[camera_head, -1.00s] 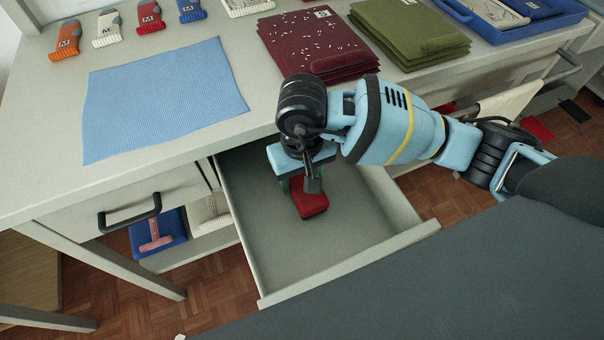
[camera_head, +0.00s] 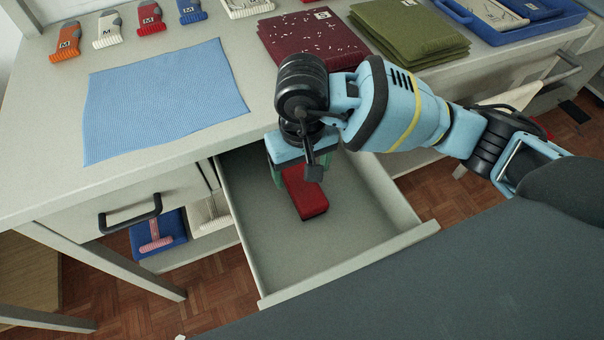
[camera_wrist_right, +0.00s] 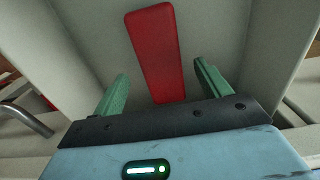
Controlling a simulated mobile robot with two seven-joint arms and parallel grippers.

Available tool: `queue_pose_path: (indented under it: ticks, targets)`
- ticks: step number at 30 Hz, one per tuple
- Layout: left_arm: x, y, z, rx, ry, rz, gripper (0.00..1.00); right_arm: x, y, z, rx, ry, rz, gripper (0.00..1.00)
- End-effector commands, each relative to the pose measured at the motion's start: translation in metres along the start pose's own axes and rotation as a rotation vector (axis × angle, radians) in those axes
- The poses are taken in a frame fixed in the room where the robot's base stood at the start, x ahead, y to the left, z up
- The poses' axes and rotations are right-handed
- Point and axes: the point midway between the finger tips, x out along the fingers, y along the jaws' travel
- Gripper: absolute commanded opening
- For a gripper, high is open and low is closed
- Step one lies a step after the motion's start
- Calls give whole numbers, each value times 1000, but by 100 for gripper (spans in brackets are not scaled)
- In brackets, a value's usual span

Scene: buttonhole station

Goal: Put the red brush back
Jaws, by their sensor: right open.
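The red brush (camera_head: 307,199) lies in the open drawer (camera_head: 353,236), near its back; its far end is hidden under my right gripper in the head view. It also shows in the right wrist view (camera_wrist_right: 158,52) as a long red block on the drawer floor. My right gripper (camera_head: 300,172) is over the far end of the brush, with its green fingers spread on either side. In the right wrist view, the gripper (camera_wrist_right: 162,86) is open, with a gap between each finger and the brush. My left gripper is not in view.
On the table above lie a blue cloth (camera_head: 165,97), dark red folded cloth (camera_head: 312,45), green folded cloth (camera_head: 408,33) and several M-marked brushes, one red (camera_head: 150,17). A blue tray (camera_head: 478,24) is at the back right. The drawer's front half is clear.

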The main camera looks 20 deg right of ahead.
Motion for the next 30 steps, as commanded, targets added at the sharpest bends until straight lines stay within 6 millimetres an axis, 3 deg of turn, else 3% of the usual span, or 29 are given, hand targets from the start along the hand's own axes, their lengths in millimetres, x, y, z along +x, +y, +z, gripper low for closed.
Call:
queue_pose_path:
  ticks: [6,12,18,30]
  targets:
    - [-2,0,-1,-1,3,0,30,-47,0,-1,-1,5,0,76]
    - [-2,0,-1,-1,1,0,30,-74,0,-1,-1,3,-1,76]
    - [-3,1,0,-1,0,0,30,-84,0,0,0,0,0,76]
    - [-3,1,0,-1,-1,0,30,-85,0,0,0,0,0,76]
